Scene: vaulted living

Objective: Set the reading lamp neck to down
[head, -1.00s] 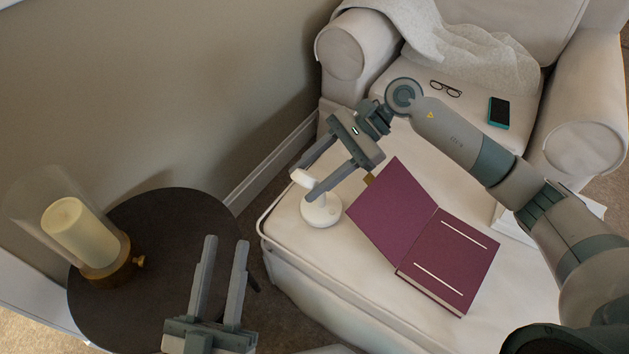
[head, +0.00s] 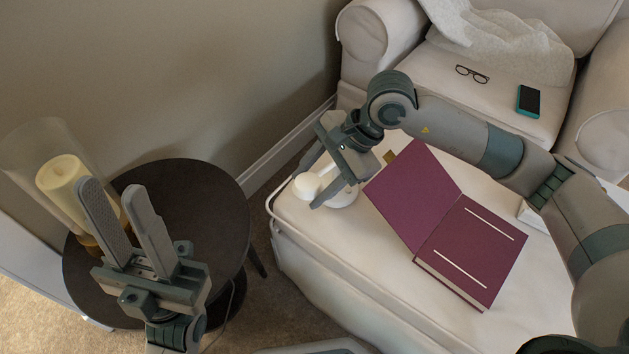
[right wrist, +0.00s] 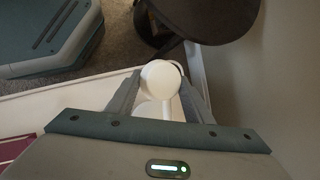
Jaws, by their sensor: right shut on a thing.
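The reading lamp is small and white and stands on the cream seat in front of the armchair. Its round head (head: 305,186) and base (head: 344,196) show in the head view, and its neck is mostly hidden by my fingers. My right gripper (head: 312,188) is shut on the lamp at its head end. In the right wrist view the round lamp head (right wrist: 160,77) sits between the two fingers, with the base partly visible below it. My left gripper (head: 112,190) is open and empty, raised over the dark round side table (head: 205,215).
A candle in a glass cylinder (head: 62,180) is behind my left gripper. Glasses (head: 472,74), a phone (head: 528,101) and a grey blanket (head: 505,45) lie on the armchair. A wall is behind the lamp.

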